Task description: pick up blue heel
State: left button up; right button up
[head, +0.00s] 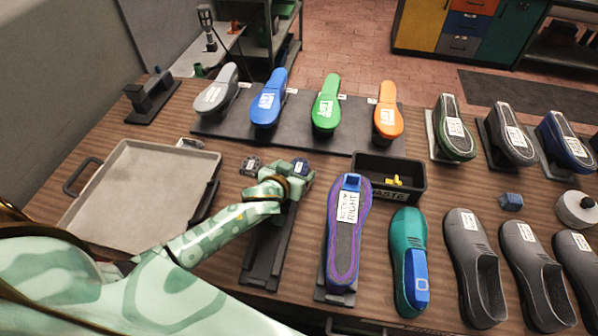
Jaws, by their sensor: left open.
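A small dark blue heel (301,166) with a white label sits at the far end of my left gripper, just left of the waste bin. My left gripper (291,174) is open and very close to it. The gripper hides part of that spot, and I cannot tell whether its fingers touch the heel or stand around it. A dark grey heel (251,165) with a label lies just to the left. Another small blue block (511,201) lies at the right, between the shoes. My right gripper is out of view.
A grey tray (140,157) is at the left. A black waste bin (418,190) stands right of the gripper. A purple-edged sole (343,255) and a teal shoe (405,240) stand in front. Several coloured lasts line a dark mat (352,133) behind.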

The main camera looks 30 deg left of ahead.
pick_arm(q)
jog(key=shift+x, duration=1.15)
jog(key=shift+s, duration=0.1)
jog(key=shift+c, duration=1)
jog(key=c, duration=0.9)
jog(key=shift+r, duration=0.1)
jog(key=shift+c, duration=0.2)
